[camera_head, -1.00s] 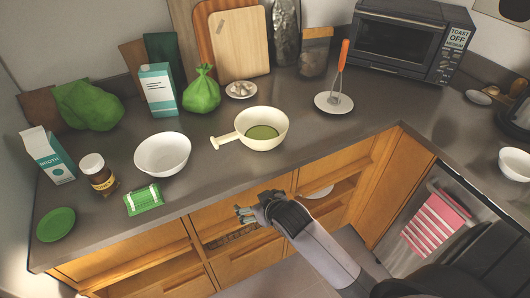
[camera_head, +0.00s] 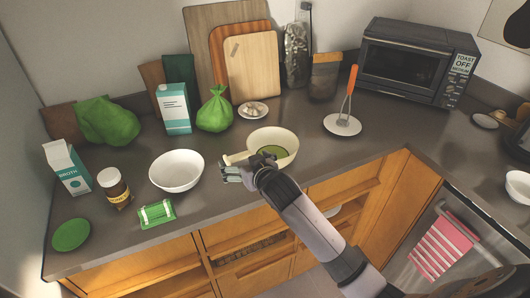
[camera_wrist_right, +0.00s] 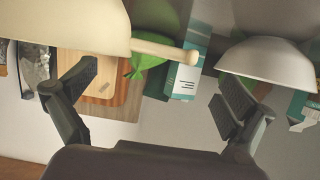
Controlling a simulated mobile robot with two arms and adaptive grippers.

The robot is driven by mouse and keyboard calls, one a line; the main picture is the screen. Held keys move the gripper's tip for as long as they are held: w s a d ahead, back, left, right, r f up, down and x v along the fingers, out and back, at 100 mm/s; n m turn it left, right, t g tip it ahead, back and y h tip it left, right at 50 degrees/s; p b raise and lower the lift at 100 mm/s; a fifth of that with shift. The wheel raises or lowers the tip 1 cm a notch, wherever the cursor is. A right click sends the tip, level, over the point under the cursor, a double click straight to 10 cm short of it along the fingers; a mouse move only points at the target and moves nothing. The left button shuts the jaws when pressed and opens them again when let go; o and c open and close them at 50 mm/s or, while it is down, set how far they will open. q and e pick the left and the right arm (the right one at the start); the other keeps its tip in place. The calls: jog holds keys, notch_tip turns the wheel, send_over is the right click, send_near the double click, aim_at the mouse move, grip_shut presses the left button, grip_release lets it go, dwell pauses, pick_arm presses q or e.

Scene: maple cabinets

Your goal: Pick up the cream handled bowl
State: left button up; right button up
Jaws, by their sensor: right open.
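The cream handled bowl (camera_head: 285,139) stands on the counter near its front edge, with something green inside. Its handle points left and is partly hidden behind my right gripper (camera_head: 234,171) in the head view. In the right wrist view the bowl (camera_wrist_right: 60,25) fills the upper left. Its handle (camera_wrist_right: 165,50) spans across the gap between the fingertips of my right gripper (camera_wrist_right: 158,82). The fingers are apart and hold nothing. My left gripper is not in view.
A white bowl (camera_head: 177,171) stands just left of the handle. A green bag (camera_head: 214,112), a blue-white carton (camera_head: 174,109) and a small plate (camera_head: 253,109) are behind. A masher (camera_head: 348,98) stands on a plate to the right.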

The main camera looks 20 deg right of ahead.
aim_at(241, 157)
jog(key=shift+d+p+x, duration=0.15)
jog(key=shift+p+x, duration=0.25)
jog(key=shift+x, duration=1.15)
jog(key=shift+d+p+x, duration=0.15)
jog(key=shift+p+x, duration=0.2)
jog(key=shift+x, duration=1.2)
jog(key=shift+f, duration=0.1)
jog(key=shift+s, duration=0.1)
jog(key=shift+s, duration=0.1)
jog(key=c, duration=1.6)
